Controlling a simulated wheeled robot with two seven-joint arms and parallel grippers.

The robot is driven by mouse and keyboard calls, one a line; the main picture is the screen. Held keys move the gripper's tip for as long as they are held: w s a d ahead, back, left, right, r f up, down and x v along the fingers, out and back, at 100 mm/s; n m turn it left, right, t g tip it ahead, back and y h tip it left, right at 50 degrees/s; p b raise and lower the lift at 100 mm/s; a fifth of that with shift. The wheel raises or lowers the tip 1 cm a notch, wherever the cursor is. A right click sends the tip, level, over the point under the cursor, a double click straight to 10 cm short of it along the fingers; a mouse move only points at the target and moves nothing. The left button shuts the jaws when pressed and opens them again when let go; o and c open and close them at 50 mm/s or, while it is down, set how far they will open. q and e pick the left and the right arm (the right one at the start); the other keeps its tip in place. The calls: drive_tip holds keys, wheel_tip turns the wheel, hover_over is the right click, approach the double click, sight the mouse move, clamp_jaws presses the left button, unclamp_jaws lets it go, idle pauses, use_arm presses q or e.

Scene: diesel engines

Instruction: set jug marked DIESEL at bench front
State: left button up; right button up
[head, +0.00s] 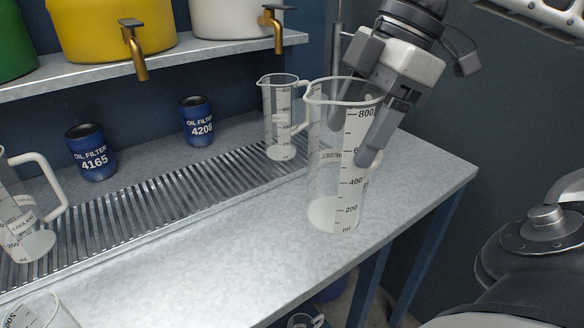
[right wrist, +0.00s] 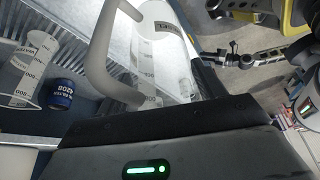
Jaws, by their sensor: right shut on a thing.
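My right gripper (head: 360,131) is shut on a tall clear measuring jug (head: 330,195), at its handle side. The jug is upright over the front part of the bench (head: 240,245), near its front edge; I cannot tell whether its base touches the top. Its label shows from behind in the head view and is too unclear to read. The held jug (right wrist: 150,60) also shows in the right wrist view, with its handle and a small dark-lettered label. My left gripper is not in view.
A jug (head: 281,112) stands at the back by the metal grating (head: 165,205). A jug labelled COOLANT (head: 35,235) is at left, another (head: 40,312) at lower left. Blue oil filters 4165 (head: 92,155) and 4208 (head: 197,122) stand behind. Bare bench lies right of the held jug.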

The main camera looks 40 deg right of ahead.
use_arm(q)
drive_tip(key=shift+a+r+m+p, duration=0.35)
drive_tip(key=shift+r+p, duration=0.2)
drive_tip(key=shift+p, duration=1.2)
use_arm(e)
drive_tip(key=w+d+f, duration=0.1)
drive_tip(key=w+f, duration=0.9)
drive_tip(key=f, duration=0.1)
drive_tip(key=shift+d, duration=0.2)
drive_tip(key=shift+f, duration=0.1)
drive_tip(key=o, duration=1.3)
drive_tip(key=shift+f, duration=0.1)
